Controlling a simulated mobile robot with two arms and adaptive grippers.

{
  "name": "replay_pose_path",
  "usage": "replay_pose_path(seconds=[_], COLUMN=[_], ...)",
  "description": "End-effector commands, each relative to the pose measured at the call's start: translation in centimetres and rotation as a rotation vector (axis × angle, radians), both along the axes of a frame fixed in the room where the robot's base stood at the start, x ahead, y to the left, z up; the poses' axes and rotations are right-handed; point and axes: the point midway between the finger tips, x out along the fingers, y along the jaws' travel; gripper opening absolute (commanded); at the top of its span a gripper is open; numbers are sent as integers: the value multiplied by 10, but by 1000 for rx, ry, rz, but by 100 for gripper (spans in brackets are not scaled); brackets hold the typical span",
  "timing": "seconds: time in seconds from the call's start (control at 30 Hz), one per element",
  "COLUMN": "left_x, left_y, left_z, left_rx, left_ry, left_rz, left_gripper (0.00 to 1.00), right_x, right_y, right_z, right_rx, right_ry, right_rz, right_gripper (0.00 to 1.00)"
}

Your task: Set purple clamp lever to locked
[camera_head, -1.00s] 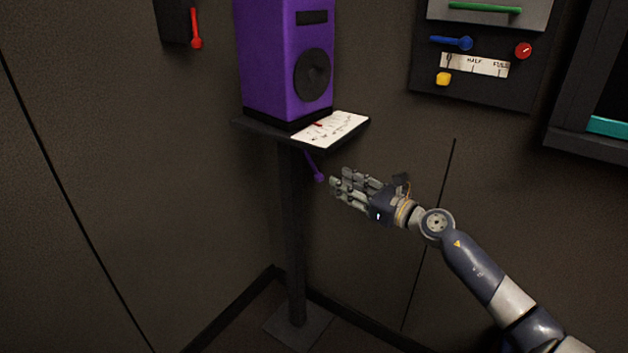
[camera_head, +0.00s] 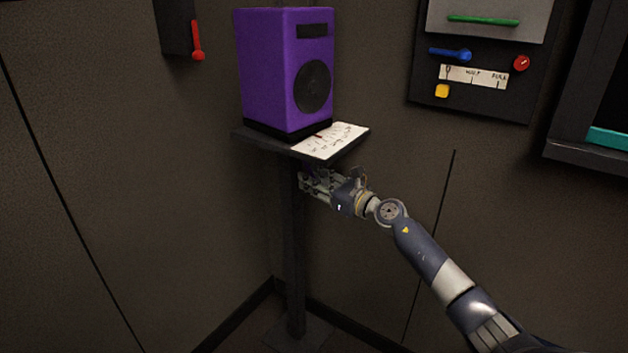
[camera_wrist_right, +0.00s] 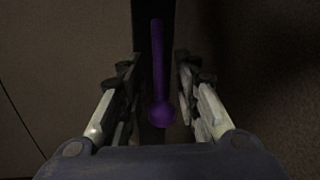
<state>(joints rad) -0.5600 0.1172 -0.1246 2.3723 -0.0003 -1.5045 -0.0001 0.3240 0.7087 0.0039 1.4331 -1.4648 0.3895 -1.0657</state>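The purple clamp lever (camera_wrist_right: 159,70) shows in the right wrist view as a thin rod with a round knob at its lower end, in front of the dark stand post. It lies between the two fingers of my right gripper (camera_wrist_right: 158,95), which are apart with a gap on each side of it. In the head view my right gripper (camera_head: 317,182) is just under the stand's shelf, by the post, and hides most of the lever. My left gripper is not in view.
A purple speaker (camera_head: 287,70) and a white paper sheet (camera_head: 331,141) rest on the shelf above my gripper. The dark post (camera_head: 296,260) stands close by. A control panel (camera_head: 484,100) and a red lever (camera_head: 197,40) are on the walls.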

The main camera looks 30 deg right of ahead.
Motion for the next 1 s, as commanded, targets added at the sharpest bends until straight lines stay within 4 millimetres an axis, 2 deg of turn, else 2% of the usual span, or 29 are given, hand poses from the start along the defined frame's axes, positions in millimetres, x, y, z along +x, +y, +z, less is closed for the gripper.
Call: replay_pose_path(seconds=[0.27,0.4,1.0], left_x=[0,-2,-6], left_y=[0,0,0], left_z=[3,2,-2], left_rx=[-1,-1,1], left_ry=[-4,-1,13], left_rz=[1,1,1], left_gripper=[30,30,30], right_x=[1,1,1], right_y=[0,0,-1], right_z=[0,0,-1], right_rx=[0,0,-9], right_ry=[1,1,-3], right_rz=[0,0,-1], right_gripper=[30,0,0])
